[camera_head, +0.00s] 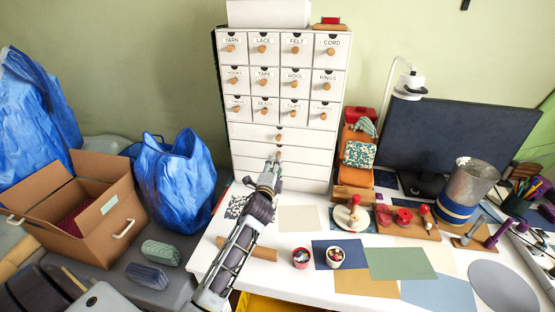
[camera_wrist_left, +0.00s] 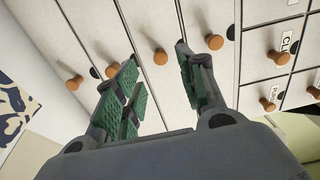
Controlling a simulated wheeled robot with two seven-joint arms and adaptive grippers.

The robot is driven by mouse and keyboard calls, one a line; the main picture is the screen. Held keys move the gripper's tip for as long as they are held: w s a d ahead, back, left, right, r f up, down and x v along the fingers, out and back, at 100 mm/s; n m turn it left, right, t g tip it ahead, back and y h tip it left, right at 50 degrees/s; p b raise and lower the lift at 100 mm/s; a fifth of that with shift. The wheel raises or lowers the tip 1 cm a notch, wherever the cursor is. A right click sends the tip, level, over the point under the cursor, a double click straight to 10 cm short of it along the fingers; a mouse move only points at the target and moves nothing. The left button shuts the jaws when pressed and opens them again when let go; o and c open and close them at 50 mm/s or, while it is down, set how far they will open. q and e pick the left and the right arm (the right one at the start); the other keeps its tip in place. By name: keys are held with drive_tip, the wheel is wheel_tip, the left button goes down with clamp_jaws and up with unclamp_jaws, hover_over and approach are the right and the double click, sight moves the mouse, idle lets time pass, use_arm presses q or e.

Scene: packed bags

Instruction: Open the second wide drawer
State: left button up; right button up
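A white cabinet (camera_head: 222,90) stands on the desk, with rows of small labelled drawers above several wide drawers. The second wide drawer (camera_head: 250,153) looks shut, its front flush with the others. Its round wooden knob (camera_wrist_left: 160,57) shows in the wrist view between my fingertips, with a visible gap on each side. My left gripper (camera_head: 274,163) reaches up in front of the wide drawers and partly covers the lower ones in the head view. Its green-padded fingers (camera_wrist_left: 156,60) are spread and hold nothing. My right gripper is out of view.
The first wide drawer's knob (camera_wrist_left: 214,42) is close to one fingertip. The third wide drawer's knob (camera_wrist_left: 112,70) is beside the other finger. Two small cups (camera_head: 334,257) stand on the desk to the right of my arm. A cardboard box (camera_head: 115,205) and blue bags (camera_head: 175,180) are at left.

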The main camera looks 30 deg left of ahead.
use_arm(q)
drive_tip(key=shift+x, duration=3)
clamp_jaws()
